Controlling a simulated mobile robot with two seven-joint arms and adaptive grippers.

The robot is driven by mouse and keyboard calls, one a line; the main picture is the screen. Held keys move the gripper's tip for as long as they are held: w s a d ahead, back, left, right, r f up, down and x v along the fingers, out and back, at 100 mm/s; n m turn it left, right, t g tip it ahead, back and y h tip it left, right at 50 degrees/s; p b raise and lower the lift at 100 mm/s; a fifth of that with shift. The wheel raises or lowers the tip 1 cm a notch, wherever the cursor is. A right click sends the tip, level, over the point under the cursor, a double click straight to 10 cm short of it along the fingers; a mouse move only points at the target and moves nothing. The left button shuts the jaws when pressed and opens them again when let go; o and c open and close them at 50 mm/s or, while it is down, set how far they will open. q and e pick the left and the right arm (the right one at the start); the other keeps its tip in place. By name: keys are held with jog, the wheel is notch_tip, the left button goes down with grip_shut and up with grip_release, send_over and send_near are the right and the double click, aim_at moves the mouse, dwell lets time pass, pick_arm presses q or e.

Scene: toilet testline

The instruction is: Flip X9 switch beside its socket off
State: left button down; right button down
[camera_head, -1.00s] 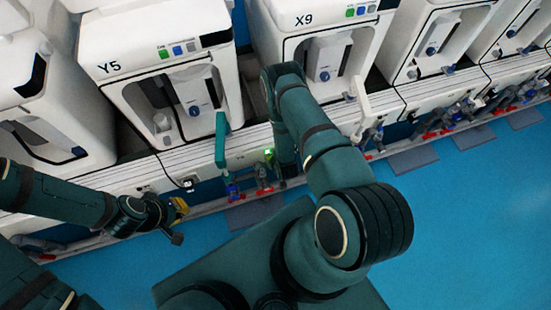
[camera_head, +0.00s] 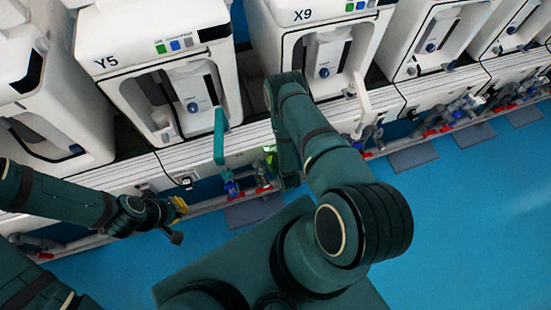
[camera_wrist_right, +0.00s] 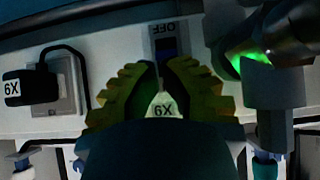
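In the right wrist view, the switch (camera_wrist_right: 167,47) is a dark blue rocker with an upside-down OFF mark above it on a pale panel. An upside-down X9 label (camera_wrist_right: 163,110) shows between my fingers. A black plug (camera_wrist_right: 18,88) marked X9 sits by a grey socket (camera_wrist_right: 66,84) at the left. My right gripper (camera_wrist_right: 162,65) has its yellow-green fingertips almost together just below the rocker; contact cannot be told. In the head view my arm hides this gripper before the X9 unit (camera_head: 303,16). My left gripper (camera_head: 180,208) is at the left, away from the switch.
In the right wrist view, a metal pipe fitting (camera_wrist_right: 270,50) with green light stands close right of the fingers. In the head view, the Y5 unit (camera_head: 107,62) stands left of X9. Pipes with red and blue valves (camera_head: 232,188) run below the panel. Blue floor (camera_head: 460,220) is open at the right.

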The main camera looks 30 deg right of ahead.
jog(key=shift+s+f+t, duration=0.15)
jog(key=shift+f+t, duration=0.05)
jog(key=shift+t, duration=0.3)
dwell(0.4)
jog(key=shift+s+f+b, duration=0.1)
jog(key=shift+f+b, duration=0.05)
jog(key=shift+b, duration=0.3)
dwell(0.3)
dwell(0.3)
jog(key=shift+w+d+r, duration=0.1)
jog(key=shift+w+r, duration=0.15)
jog(key=shift+w, duration=0.5)
